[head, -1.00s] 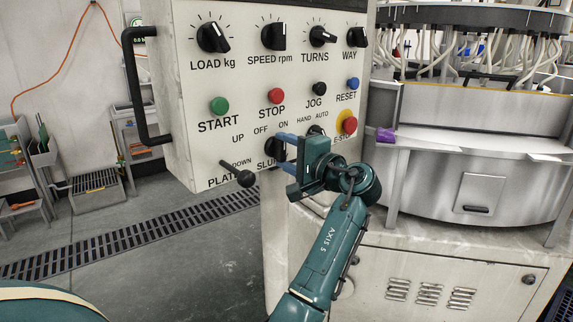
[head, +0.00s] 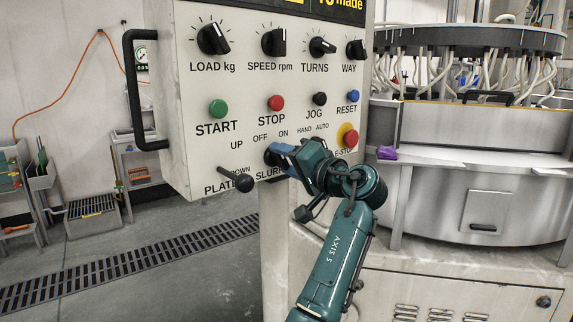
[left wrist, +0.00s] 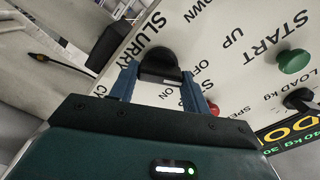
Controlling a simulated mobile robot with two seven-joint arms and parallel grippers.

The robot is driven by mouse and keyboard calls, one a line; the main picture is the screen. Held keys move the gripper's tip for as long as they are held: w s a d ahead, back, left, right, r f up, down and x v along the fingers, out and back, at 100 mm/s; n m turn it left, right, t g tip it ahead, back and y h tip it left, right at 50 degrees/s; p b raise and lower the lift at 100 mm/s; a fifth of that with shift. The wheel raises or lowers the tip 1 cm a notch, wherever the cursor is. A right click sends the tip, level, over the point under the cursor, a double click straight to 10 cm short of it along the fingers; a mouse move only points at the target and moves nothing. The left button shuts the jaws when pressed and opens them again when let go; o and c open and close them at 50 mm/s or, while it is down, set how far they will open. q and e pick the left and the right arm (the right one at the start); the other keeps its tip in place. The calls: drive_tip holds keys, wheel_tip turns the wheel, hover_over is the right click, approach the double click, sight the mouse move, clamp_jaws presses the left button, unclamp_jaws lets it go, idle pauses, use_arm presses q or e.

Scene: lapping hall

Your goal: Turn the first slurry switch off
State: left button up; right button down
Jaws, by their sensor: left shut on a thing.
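The slurry switch (head: 269,158) is a black knob low on the white control panel, above the SLURRY label and below OFF and ON. My left gripper (head: 277,154) reaches it from the right, and its blue fingers cover much of the knob. In the left wrist view the black knob (left wrist: 158,62) sits between the two blue fingers of the left gripper (left wrist: 162,78), which is shut on it. I cannot tell clearly which mark the knob points to. My right gripper is not in view.
The black platen lever (head: 236,180) sticks out just left of the switch. The red emergency stop (head: 350,138) is to the right, above my arm. START (head: 218,109) and STOP (head: 276,103) buttons are above. A lapping machine (head: 470,190) stands on the right.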

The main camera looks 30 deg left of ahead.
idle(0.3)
use_arm(q)
drive_tip(key=o, duration=1)
drive_tip(key=shift+d, duration=0.1)
drive_tip(key=shift+s+d, duration=0.15)
drive_tip(key=shift+d, duration=0.25)
drive_tip(key=b+v, duration=0.1)
drive_tip(key=v, duration=1.1)
drive_tip(key=shift+b, duration=0.3)
drive_tip(key=shift+d, duration=0.1)
